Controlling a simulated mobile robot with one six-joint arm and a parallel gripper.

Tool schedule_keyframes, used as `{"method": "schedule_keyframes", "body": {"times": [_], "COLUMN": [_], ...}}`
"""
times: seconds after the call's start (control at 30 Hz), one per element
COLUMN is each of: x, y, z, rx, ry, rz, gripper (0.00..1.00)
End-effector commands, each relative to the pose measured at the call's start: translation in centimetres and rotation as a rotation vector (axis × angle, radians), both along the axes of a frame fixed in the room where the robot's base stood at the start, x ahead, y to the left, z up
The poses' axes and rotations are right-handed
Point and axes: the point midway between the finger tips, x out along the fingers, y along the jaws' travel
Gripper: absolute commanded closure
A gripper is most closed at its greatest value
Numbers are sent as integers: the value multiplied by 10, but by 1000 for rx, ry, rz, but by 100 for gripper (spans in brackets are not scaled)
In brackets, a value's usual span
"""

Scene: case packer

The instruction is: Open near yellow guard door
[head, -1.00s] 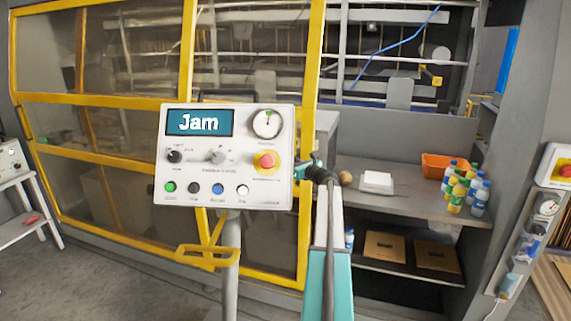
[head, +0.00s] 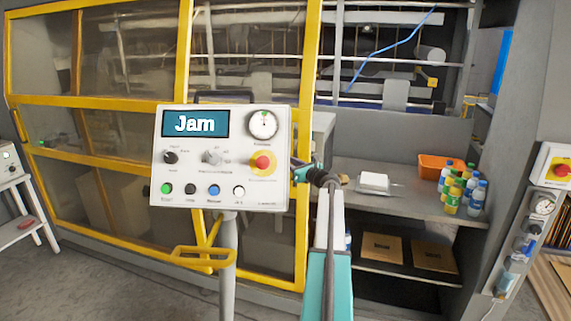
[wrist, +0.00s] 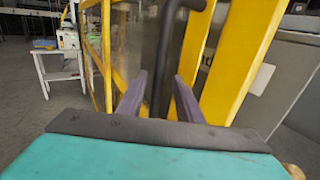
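The yellow-framed guard door (head: 311,110) with clear panes stands shut on the machine front, behind the control panel in the head view. Its yellow frame (wrist: 240,60) fills the upper right of the wrist view. A dark upright bar handle (wrist: 166,50) is on the door. My gripper (wrist: 158,100) is open, with its two dark fingers apart on either side of the handle's lower part. I cannot tell whether they touch it. In the head view my gripper (head: 300,168) is at the door's right edge, its tips partly hidden by the panel.
A control panel (head: 222,150) reading "Jam" stands on a post with a yellow bracket (head: 205,257) before the door. Right of the door is an open bay with bottles (head: 462,190), an orange bin (head: 438,163) and cardboard pieces (head: 382,246). Grey floor lies front left.

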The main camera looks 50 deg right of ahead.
Motion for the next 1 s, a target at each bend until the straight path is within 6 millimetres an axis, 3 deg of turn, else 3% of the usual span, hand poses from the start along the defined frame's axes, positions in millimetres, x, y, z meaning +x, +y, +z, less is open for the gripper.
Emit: {"method": "schedule_keyframes", "body": {"times": [0.7, 1.0], "x": [-98, -120], "y": [19, 22], "z": [-2, -1], "rx": [0, 0], "ry": [0, 1], "rz": [-2, 0], "gripper": [67, 67]}}
